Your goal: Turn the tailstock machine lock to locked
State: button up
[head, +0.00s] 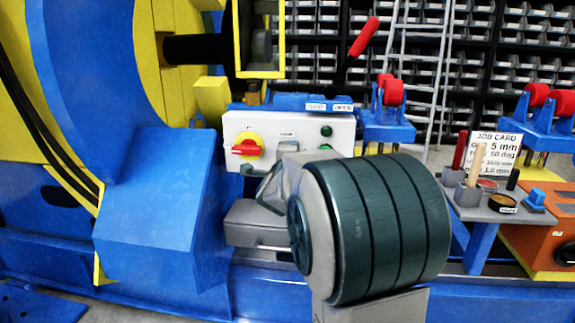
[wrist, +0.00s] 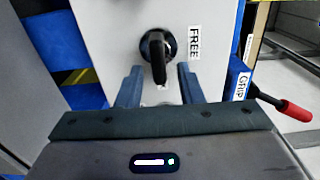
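The lock's black rotary knob (wrist: 157,56) sits on a pale panel in the wrist view. Its grip bar runs up and down the picture. A FREE label (wrist: 194,41) is to its right, with its text turned sideways. My gripper (wrist: 159,80) is open and empty, with one finger to each side of the bar's lower end; I cannot tell whether either finger touches it. In the head view the white control box (head: 240,128) has a red and yellow switch (head: 247,147). My arm covers part of it, and the knob and my gripper are hidden.
A red-handled lever (wrist: 294,109) with a GRIP label beside it stands at the right of the wrist view; it also shows above the box in the head view (head: 364,37). A bench (head: 475,208) with a job card and tools is at the right. Blue machine frame (head: 160,200) fills the left.

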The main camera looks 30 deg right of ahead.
jog(key=p+v, duration=0.2)
jog(key=v, duration=1)
jog(key=shift+s+a+p, duration=0.25)
jog(key=shift+p, duration=0.15)
